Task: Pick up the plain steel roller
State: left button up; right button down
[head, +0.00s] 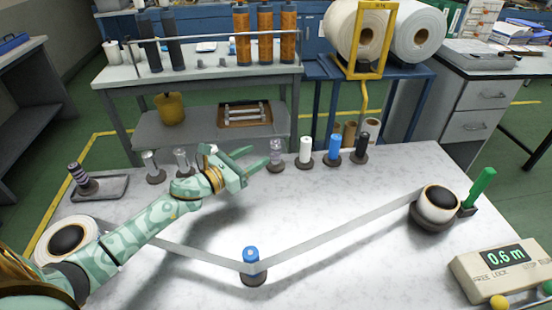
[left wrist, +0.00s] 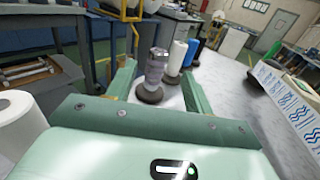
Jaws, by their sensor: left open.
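A steel-grey roller (head: 276,152) stands upright on a dark round base in the back row on the marble table. It also shows in the left wrist view (left wrist: 156,66), upright with darker bands that may be reflections. My left gripper (head: 254,157) is open and empty, just left of this roller in the head view. In the left wrist view the roller appears between the two fingers and beyond them; contact is not visible. Two other shiny metal rollers (head: 182,160) (head: 150,164) stand left of my gripper. My right gripper is not in view.
White (head: 305,149), blue (head: 333,148) and black (head: 361,146) rollers stand close on the right. A web strip (head: 340,227) runs around a front blue roller (head: 251,262) to the right spool (head: 438,202). A striped roller (head: 80,176) stands far left.

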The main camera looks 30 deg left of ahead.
aim_at(271, 146)
pick_arm(q)
jog(key=x, duration=0.4)
jog(key=b+x, duration=0.1)
jog(key=x, duration=0.3)
jog(key=shift+w+f, duration=0.25)
jog(key=shift+w, duration=0.05)
grip_shut()
dwell(0.9)
jog(key=shift+a+r, duration=0.1)
jog(key=shift+r, duration=0.15)
